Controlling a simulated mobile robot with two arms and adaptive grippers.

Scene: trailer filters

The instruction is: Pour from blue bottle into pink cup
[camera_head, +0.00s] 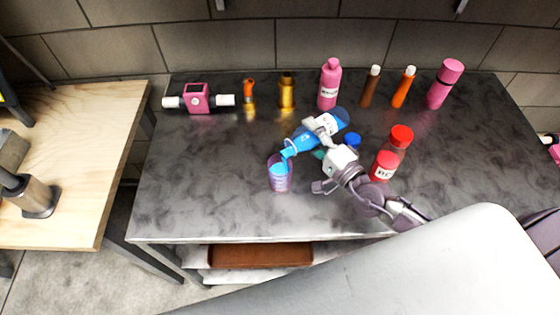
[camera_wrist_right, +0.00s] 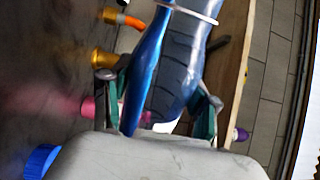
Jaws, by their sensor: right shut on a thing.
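The blue bottle (camera_head: 328,121) is held tilted above the counter, its neck down to the left. It also shows large in the right wrist view (camera_wrist_right: 150,65). Its blue lower end reaches the open top of the pink cup (camera_head: 280,180), which stands upright on the counter. Blue shows at the cup's rim; I cannot tell how much liquid is inside. My right gripper (camera_head: 322,140) is shut on the bottle, with green finger pads on both sides of it in the wrist view (camera_wrist_right: 160,105). My left gripper is not in view.
A red-capped bottle (camera_head: 389,160) stands right of my right gripper, and a blue cap (camera_head: 353,140) shows just behind it. Several bottles, including a pink bottle (camera_head: 329,88), and a pink device (camera_head: 197,99) line the back. The counter's front left is clear. A wooden table (camera_head: 85,130) stands left.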

